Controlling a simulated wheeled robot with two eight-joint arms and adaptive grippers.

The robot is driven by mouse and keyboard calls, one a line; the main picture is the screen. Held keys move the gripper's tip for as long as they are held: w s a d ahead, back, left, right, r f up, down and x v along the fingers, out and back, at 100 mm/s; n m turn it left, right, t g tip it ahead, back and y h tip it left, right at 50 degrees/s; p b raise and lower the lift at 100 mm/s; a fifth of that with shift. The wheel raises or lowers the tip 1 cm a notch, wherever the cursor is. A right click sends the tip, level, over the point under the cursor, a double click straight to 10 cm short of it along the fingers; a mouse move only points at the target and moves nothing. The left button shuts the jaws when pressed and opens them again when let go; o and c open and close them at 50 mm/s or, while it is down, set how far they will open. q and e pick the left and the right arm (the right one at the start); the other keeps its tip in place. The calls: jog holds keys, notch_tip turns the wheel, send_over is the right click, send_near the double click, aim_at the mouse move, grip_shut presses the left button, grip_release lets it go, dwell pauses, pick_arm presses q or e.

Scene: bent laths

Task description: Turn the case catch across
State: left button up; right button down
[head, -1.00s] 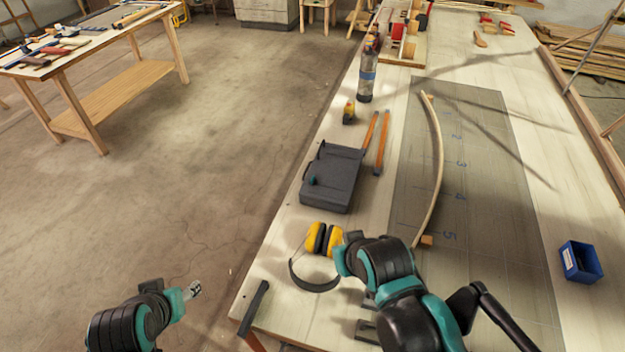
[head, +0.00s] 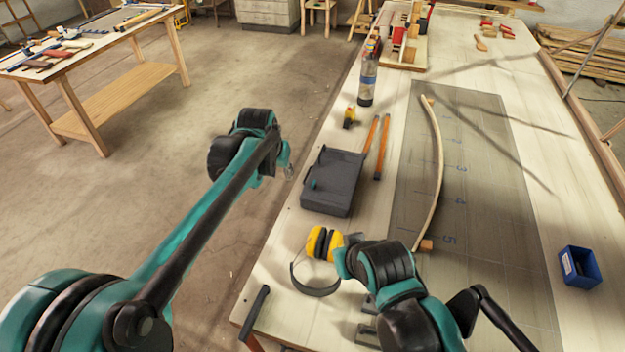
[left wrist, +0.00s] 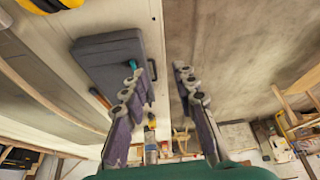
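The dark grey case (head: 335,185) lies shut on the bench near its left edge. Its small teal catch (head: 313,184) is on the side facing the bench edge. My left gripper (head: 289,172) is just left of the case in the head view, out beyond the bench edge. In the left wrist view the gripper (left wrist: 158,75) is open with nothing between its fingers. The case (left wrist: 105,58) is on the left there, and the catch (left wrist: 133,62) shows by the left fingertip; I cannot tell if they touch. My right gripper is hidden behind its own arm.
Yellow ear defenders (head: 322,243) lie in front of the case, close to my right arm. Orange-handled tools (head: 381,150), a tape measure (head: 349,117) and a bottle (head: 367,80) are beyond it. A bent lath (head: 437,165) and a blue bin (head: 579,267) are to the right.

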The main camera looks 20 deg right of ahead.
pick_arm(q)
jog(key=m, duration=0.1)
send_near(313, 183)
jog(key=shift+g, duration=0.4)
jog(key=x, duration=0.2)
jog(key=b+x, duration=0.1)
jog(key=x, duration=0.2)
jog(key=b+x, duration=0.1)
jog(key=x, duration=0.2)
jog(key=shift+w+r, duration=0.15)
jog(key=shift+w, duration=0.2)
grip_shut()
